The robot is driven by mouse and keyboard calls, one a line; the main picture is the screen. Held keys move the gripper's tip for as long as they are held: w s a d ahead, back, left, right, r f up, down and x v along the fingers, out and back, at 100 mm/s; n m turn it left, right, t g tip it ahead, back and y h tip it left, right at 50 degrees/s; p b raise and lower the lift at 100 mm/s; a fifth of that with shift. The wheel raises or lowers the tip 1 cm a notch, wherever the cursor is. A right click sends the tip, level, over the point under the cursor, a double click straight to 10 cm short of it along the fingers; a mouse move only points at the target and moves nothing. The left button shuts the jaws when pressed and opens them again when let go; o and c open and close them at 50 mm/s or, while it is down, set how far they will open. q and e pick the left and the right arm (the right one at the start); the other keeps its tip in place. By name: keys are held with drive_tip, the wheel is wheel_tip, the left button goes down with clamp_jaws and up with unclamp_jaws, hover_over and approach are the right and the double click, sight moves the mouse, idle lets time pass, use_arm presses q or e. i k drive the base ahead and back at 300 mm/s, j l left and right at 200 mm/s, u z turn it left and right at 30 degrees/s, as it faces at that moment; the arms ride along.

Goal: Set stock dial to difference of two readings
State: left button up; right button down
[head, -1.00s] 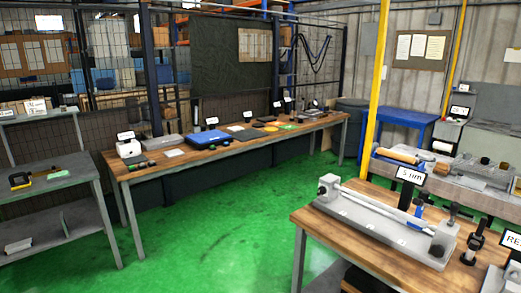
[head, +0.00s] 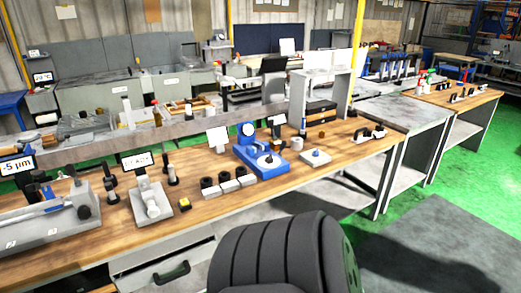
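A small display reading "-5 µm" (head: 17,166) stands at the left of the wooden bench, behind a long grey bench fixture (head: 40,228) with a rod along it. A second small sign or display (head: 138,161) stands above a grey device (head: 152,203); its text is too small to read. A blue gauge stand (head: 262,160) with a round dial on top (head: 247,129) sits mid-bench. I cannot tell which part is the stock dial. Neither of my grippers is in view.
Several black-topped grey blocks (head: 228,184) and a small yellow-and-black piece (head: 184,204) lie near the bench's front. An open drawer front (head: 165,270) is below. A grey table (head: 400,113) and green floor (head: 475,165) are at right.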

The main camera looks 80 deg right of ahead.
sight(315, 154)
drive_tip(key=z, duration=3)
